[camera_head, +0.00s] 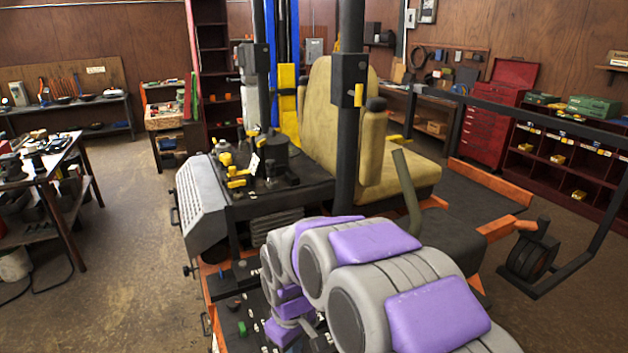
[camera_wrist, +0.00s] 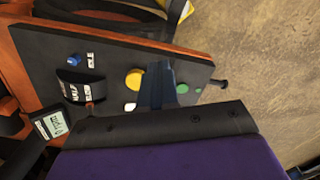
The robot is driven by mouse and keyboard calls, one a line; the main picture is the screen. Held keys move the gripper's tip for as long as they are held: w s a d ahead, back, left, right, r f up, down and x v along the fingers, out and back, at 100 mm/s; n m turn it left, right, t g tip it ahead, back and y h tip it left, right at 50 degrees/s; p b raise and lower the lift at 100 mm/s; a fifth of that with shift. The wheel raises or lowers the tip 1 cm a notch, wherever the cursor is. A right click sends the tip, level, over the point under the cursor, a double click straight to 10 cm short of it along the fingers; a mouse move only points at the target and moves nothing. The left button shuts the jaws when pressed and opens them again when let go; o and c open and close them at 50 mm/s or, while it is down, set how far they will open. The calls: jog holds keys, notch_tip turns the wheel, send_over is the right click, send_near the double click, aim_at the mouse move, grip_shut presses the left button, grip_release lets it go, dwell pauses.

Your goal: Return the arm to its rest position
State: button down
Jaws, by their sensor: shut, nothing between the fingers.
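My gripper (camera_wrist: 158,75) shows in the wrist view as dark fingers, shut and with nothing between them. It is above a black control panel (camera_wrist: 110,55), and I cannot tell whether it touches it. The panel has a blue knob (camera_wrist: 74,60), a yellow button (camera_wrist: 133,80) and a green button (camera_wrist: 182,88). My grey and purple arm (camera_head: 385,270) fills the lower middle of the head view, bent over the lift's panel (camera_head: 235,318). My fingertips are hidden there behind my own arm.
The mower lift stands ahead with a tan seat (camera_head: 325,125), black posts (camera_head: 348,110) and an orange frame. A bent lever (camera_head: 407,190) rises close beside my arm. A cluttered workbench (camera_head: 45,155) is at left, a red tool cabinet (camera_head: 492,125) at back right. Open floor (camera_head: 120,250) lies left.

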jog(key=s+d+r+m+b, duration=0.1)
jog(key=s+d+m+b, duration=0.45)
jog(key=s+d, duration=0.75)
jog(key=s+d+f+m+b, duration=0.2)
jog(key=s, duration=0.5)
jog(key=s+d+f+m+g+b, duration=0.1)
jog(key=s+d+m+b, duration=0.1)
jog(key=s, duration=0.5)
jog(key=shift+s+d+f+g, duration=0.25)
jog(key=shift+d+f+g, duration=0.1)
jog(key=shift+d, duration=0.4)
